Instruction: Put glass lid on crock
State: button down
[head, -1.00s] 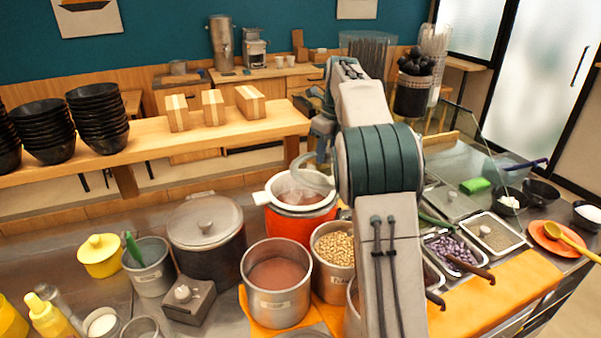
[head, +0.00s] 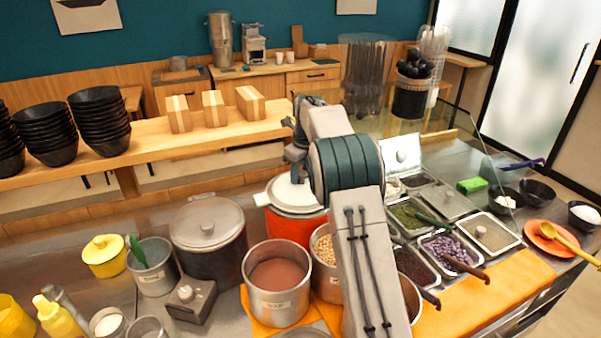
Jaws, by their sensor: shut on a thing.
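The crock (head: 297,225) is orange-red with a white rim and a side handle, and stands on the counter left of my arm. A pale, cloudy disc, which looks like the glass lid (head: 285,193), lies over its mouth and hides the inside. I cannot tell if the lid is fully seated or just above the rim. My gripper (head: 298,174) points down over the middle of the crock, shut on the lid. The fingertips are small and partly hidden, as is the crock's right side behind my arm.
A lidded dark pot (head: 207,235) stands left of the crock. A tin of reddish paste (head: 277,285) and a tin of beans (head: 325,262) stand in front. Topping trays (head: 447,250) lie to the right. A wooden shelf (head: 180,140) with stacked black bowls (head: 98,120) runs behind.

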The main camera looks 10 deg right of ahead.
aim_at(305, 174)
jog(key=shift+f, duration=0.1)
jog(key=c, duration=1)
grip_release()
jog(key=shift+f, duration=0.1)
notch_tip(305, 174, up, 12)
jog(key=s+d, duration=0.1)
jog(key=s+r+n, duration=0.4)
jog(key=s+n, duration=0.2)
jog(key=s, duration=0.2)
jog(key=s+n+t, duration=0.1)
jog(key=s+n, duration=0.7)
jog(key=s, duration=0.4)
jog(key=s+f+n, duration=0.5)
jog(key=s+n, duration=0.2)
jog(key=s, duration=0.4)
jog(key=s+a+f+n+t+h, duration=0.1)
jog(key=s+f+n, duration=0.4)
jog(key=s+n, duration=0.3)
jog(key=s, duration=0.3)
